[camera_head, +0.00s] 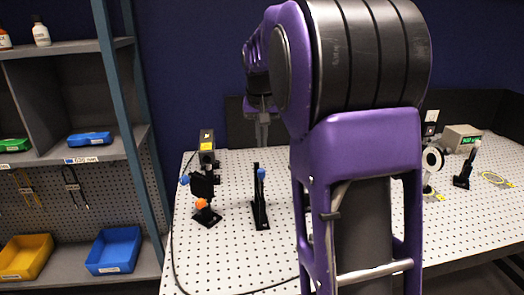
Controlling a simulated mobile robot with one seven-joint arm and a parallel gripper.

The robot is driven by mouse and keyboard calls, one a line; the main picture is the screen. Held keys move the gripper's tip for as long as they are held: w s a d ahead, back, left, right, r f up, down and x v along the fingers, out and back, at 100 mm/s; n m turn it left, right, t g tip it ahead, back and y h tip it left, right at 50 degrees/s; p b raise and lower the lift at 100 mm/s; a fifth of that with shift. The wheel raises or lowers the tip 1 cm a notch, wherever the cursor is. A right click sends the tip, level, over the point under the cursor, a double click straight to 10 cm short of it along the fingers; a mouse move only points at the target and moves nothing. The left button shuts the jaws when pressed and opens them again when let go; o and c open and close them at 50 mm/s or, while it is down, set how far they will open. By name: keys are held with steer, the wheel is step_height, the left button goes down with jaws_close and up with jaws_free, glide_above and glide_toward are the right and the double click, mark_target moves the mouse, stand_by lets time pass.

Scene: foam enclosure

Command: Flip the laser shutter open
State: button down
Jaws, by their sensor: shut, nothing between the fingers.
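A black laser-like unit (207,158) with a yellow label stands on a post at the left of the perforated table, with blue and orange knobs. To its right, a thin black upright piece (257,205) with a blue tip stands on a black base; it looks like the shutter, but I cannot tell its flap state. My gripper (262,138) points down behind and above this upright piece, apart from it in the picture. It looks shut and empty. My purple arm hides the middle of the table.
The perforated white table (230,262) has free room at its front left, where a black cable runs. At the right stand a round optic mount (432,158), a boxed instrument (461,138) and a black stand (466,168). Shelves with a blue bin (114,250) are at left.

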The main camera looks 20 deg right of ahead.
steer(key=shift+v, duration=1.7)
steer(key=shift+w+r, duration=0.1)
steer(key=shift+w, duration=0.05)
